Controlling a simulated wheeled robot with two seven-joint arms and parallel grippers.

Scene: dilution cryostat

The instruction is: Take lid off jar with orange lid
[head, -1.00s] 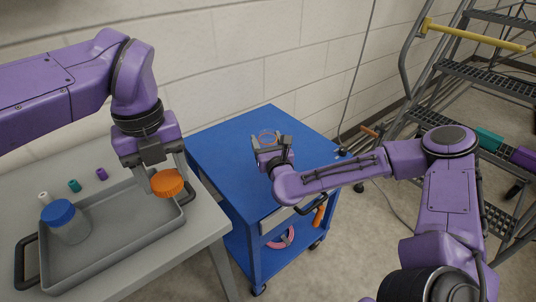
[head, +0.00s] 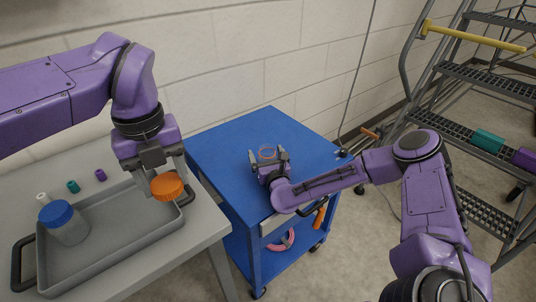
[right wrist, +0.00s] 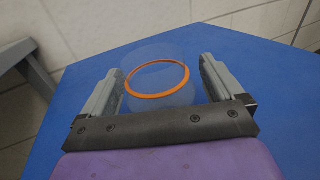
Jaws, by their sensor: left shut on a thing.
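The orange lid (head: 167,187) is between the fingers of my left gripper (head: 166,180) in the head view. The gripper is shut on it, above the right end of the grey tray, and no jar shows under it. A clear, see-through jar with an orange ring (right wrist: 158,80) at its neck is between the fingers of my right gripper (right wrist: 162,75) in the right wrist view. The jar's top shows no lid. I cannot tell whether the right fingers press on the jar.
The grey tray (head: 120,252) on the table holds a blue-lidded jar (head: 62,220). Small white, teal and purple items (head: 100,175) stand behind it. The blue cart (head: 230,150) has free top around the right gripper. A step ladder (head: 465,130) stands at right.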

